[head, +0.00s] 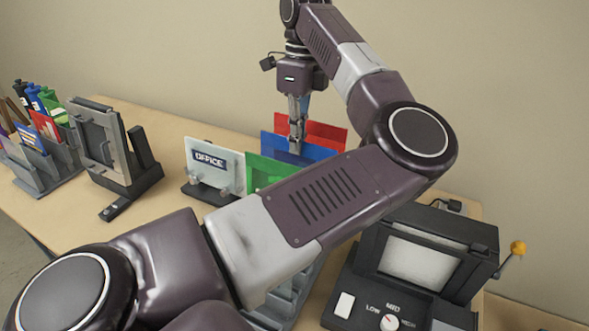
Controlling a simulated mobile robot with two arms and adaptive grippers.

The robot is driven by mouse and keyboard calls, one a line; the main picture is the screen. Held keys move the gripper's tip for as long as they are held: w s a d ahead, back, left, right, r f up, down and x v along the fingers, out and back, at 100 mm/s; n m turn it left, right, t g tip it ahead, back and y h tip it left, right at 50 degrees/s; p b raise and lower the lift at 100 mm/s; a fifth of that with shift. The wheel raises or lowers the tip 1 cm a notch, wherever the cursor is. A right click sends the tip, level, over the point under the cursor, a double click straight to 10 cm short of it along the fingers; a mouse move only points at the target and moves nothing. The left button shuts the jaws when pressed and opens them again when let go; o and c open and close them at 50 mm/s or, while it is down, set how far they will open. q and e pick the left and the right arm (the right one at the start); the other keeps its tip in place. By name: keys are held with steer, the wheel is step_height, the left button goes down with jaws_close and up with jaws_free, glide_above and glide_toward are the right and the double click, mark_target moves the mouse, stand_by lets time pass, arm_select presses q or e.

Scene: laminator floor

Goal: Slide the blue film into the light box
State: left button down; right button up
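The blue film (315,153) stands upright in a row of coloured sheets, between a red film (325,133) behind and a green film (262,171) in front. My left gripper (296,146) points down at the blue film's upper edge, its fingers close together and overlapping the film in the view. Whether they grip it cannot be told. The lower part of the blue film is hidden by the green film and my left arm. A dark box with a pale panel (417,264), apparently the light box, stands at the lower right. My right gripper is not in view.
A white OFFICE sign (215,165) stands left of the films. Further left are a grey framed stand (99,140) and a rack (30,172) of colourful items. A yellow-knobbed lever (517,248) sticks out from the box's right side. My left arm hides the middle table.

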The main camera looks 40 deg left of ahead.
arm_select(q)
step_height(320, 180, up, 11)
steer(key=w+p, duration=0.1)
steer(key=p, duration=0.7)
steer(key=shift+a+p, duration=0.2)
steer(key=shift+p, duration=0.15)
